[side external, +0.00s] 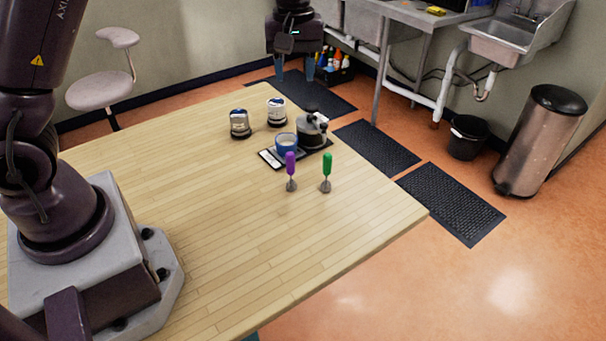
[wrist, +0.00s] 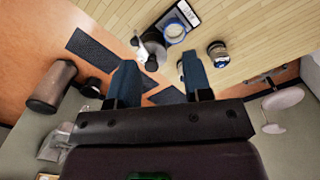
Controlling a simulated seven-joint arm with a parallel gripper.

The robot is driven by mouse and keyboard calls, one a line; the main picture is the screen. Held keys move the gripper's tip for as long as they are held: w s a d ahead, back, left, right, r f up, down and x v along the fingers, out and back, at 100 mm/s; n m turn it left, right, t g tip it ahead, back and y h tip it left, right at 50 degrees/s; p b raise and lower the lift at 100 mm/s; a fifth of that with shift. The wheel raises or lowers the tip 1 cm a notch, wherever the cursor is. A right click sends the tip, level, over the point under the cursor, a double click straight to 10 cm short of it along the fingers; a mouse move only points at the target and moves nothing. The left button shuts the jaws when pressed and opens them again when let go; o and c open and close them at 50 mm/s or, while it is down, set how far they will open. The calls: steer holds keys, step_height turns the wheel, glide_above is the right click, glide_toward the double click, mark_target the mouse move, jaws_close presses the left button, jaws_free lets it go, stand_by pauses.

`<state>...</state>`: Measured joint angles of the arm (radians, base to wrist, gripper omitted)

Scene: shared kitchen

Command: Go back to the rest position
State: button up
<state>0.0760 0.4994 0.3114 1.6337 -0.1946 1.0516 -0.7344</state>
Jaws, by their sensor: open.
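My gripper (side external: 296,70) is raised high beyond the small items on the table, near the top of the side view. Its two blue fingers are apart with nothing between them. In the wrist view my gripper (wrist: 158,62) also shows both fingers spread and empty. The wooden table (side external: 180,210) spreads below. Its far edge is close to the gripper in the picture; the exact height above it is hard to judge.
A blue-rimmed cup (side external: 286,143) sits on a dark flat scale (side external: 270,158), beside a black-and-silver device (side external: 313,130). Two jars (side external: 239,124) (side external: 277,112) stand behind. Purple-handled (side external: 290,165) and green-handled (side external: 327,166) tools stand in front. The near tabletop is clear.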

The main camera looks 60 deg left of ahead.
steer(key=s+d+r+m+t, duration=0.2)
steer(key=s+r+m, duration=0.3)
steer(key=s, duration=0.6)
steer(key=s+d+r+m+t, duration=0.3)
steer(key=s+r+m, duration=0.3)
steer(key=s, duration=0.6)
steer(key=shift+d+m+t, duration=0.3)
steer(key=shift+d+m, duration=0.1)
steer(key=shift+d, duration=0.3)
